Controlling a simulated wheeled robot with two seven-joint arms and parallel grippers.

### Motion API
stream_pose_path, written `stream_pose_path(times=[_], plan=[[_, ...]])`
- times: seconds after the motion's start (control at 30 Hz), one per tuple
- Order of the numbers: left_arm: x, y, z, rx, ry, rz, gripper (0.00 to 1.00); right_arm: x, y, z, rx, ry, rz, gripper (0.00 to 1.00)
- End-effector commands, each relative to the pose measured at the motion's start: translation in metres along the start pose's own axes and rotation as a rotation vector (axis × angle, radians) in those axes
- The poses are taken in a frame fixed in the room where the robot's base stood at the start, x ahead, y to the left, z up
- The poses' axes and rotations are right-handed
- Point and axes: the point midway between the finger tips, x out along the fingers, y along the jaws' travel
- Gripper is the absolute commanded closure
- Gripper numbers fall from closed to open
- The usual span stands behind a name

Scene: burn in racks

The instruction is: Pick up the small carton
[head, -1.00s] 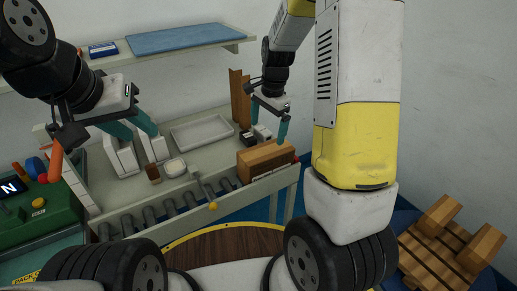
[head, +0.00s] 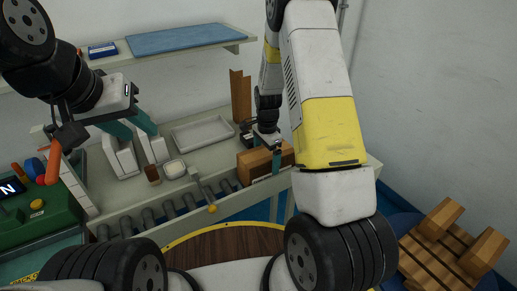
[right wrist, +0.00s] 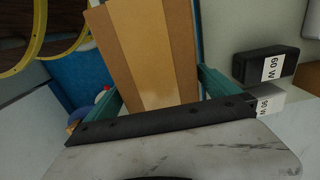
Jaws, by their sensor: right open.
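The small carton (head: 258,166), a brown box with a lighter tape band, sits at the right end of the bench by the rollers. It also fills the middle of the right wrist view (right wrist: 150,50). My right gripper (head: 266,150) is down at the carton, one teal finger in front of its near face. In the right wrist view the open fingers stand on either side of the carton; I cannot tell whether they touch it. My left gripper (head: 132,127) is open and empty above the white holders at the left.
A grey tray (head: 203,132), a tall brown upright (head: 240,95) and white holders (head: 122,158) stand on the bench. A roller conveyor (head: 170,212) runs along its front. A shelf (head: 170,50) hangs above.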

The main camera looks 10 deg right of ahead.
Motion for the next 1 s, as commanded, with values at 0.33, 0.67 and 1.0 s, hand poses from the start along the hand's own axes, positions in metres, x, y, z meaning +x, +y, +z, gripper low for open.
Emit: stream_pose_path(times=[0.33,0.67,1.0], plan=[[0.000,0.000,0.000,0.000,0.000,0.000,0.64,0.000,0.000,0.000,0.000,0.000,-0.001,0.28],[0.000,0.000,0.000,0.000,0.000,0.000,0.64,0.000,0.000,0.000,-0.001,0.000,-0.001,0.91],[0.000,0.000,0.000,0.000,0.000,0.000,0.64,-0.010,-0.002,-0.001,-0.001,0.002,-0.007,0.91]])
